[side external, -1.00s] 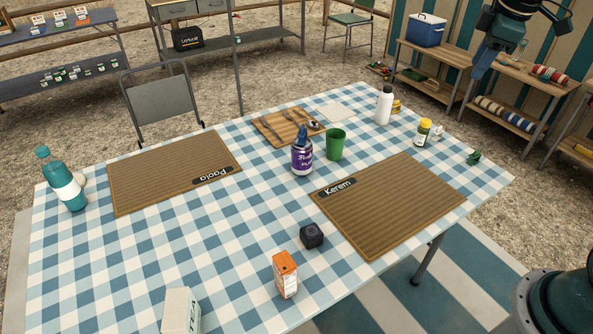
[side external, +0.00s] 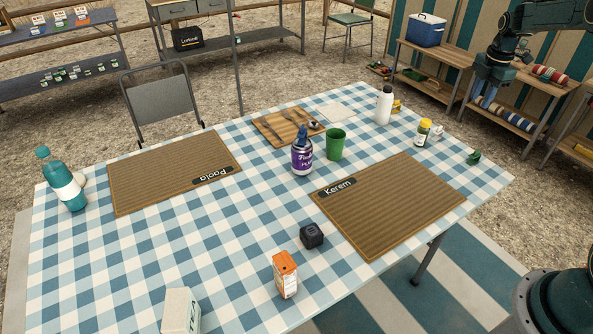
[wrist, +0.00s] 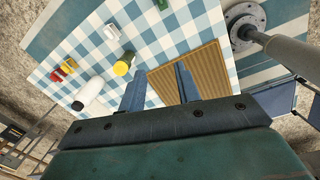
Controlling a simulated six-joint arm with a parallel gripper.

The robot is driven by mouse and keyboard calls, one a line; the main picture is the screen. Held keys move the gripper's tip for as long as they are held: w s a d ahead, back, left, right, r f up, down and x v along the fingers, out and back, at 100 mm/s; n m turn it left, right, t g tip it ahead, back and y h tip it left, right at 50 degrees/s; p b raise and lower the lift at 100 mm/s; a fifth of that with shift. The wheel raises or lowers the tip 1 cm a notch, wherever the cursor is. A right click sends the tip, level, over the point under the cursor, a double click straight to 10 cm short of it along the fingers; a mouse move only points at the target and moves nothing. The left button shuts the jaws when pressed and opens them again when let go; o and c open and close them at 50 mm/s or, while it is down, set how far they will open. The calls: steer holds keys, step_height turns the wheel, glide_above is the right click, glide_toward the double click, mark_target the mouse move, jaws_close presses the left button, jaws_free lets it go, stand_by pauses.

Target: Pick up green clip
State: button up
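The green clip (side external: 474,157) lies on the checked cloth near the table's right corner in the side view. In the wrist view a green piece of it shows at the top edge (wrist: 162,4), partly cut off. My gripper (side external: 484,98) points down above and beyond that corner, clear of the table things. In the wrist view its two blue fingers (wrist: 160,86) stand well apart with nothing between them.
A yellow-lidded jar (side external: 423,132), a small white item (side external: 437,132) and a white bottle (side external: 384,105) stand left of the clip. Kerem's brown mat (side external: 390,205) lies nearer. Wooden shelves (side external: 510,105) stand behind. The cloth just around the clip is clear.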

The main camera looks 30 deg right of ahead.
mark_target(475, 155)
steer(key=s+d+f+n, duration=0.2)
steer(key=d+f, duration=0.5)
steer(key=f, duration=0.2)
steer(key=shift+s+d+f+n+g+y, duration=0.3)
steer(key=shift+d+f, duration=0.05)
steer(key=shift+f, duration=0.05)
steer(key=shift+f, duration=0.1)
steer(key=shift+f, duration=4.2)
steer(key=shift+f, duration=2.55)
jaws_close()
